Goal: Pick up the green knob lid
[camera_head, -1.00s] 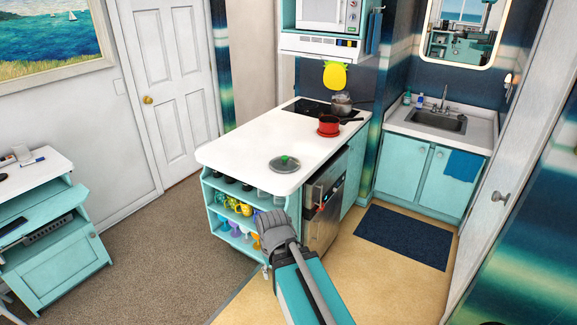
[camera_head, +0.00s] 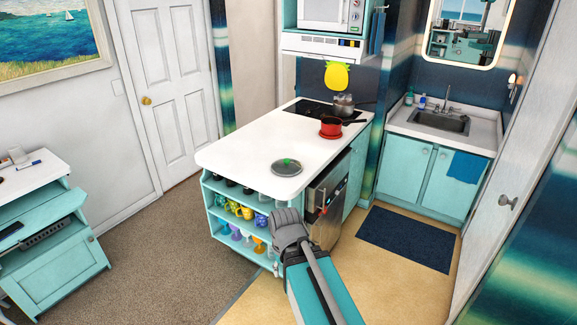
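The lid with the green knob (camera_head: 286,167) lies flat on the white countertop, near its front right edge. It is a round grey disc with a small green knob in the middle. My gripper (camera_head: 286,219) is in front of the counter and lower in the picture than the lid, apart from it. I see the gripper from behind, so its fingers are hidden and its opening does not show.
A red pot (camera_head: 331,127) and a grey kettle (camera_head: 343,105) stand by the black cooktop (camera_head: 311,108) at the counter's far end. Shelves with cups and glasses (camera_head: 241,211) are under the counter (camera_head: 240,155). The countertop left of the lid is clear.

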